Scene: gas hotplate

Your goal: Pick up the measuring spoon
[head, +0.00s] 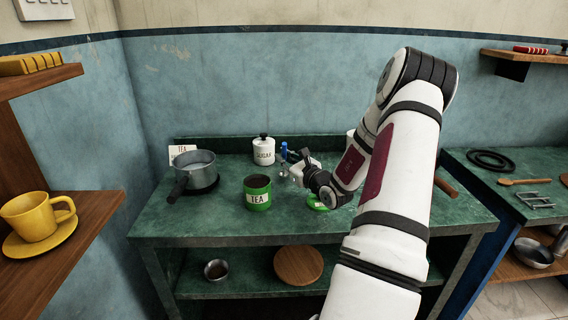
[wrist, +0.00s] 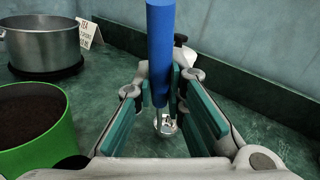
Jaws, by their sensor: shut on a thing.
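The measuring spoon has a thick blue handle (wrist: 160,45) and a small shiny metal bowl (wrist: 165,126). It stands upright, bowl down, in the wrist view. My gripper (wrist: 162,92) is shut on the measuring spoon, with a teal-padded finger on each side of it. In the head view the blue handle (head: 284,150) shows beside my gripper (head: 288,168), over the back of the green counter (head: 220,222). I cannot tell whether the bowl touches the counter.
An open green tea tin (head: 257,194) stands to the left of my gripper. A pot (head: 196,168) sits further left, with a tea card (head: 181,151) behind it. A white sugar jar (head: 264,151) is at the back. A green lid (head: 317,203) lies partly behind my arm.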

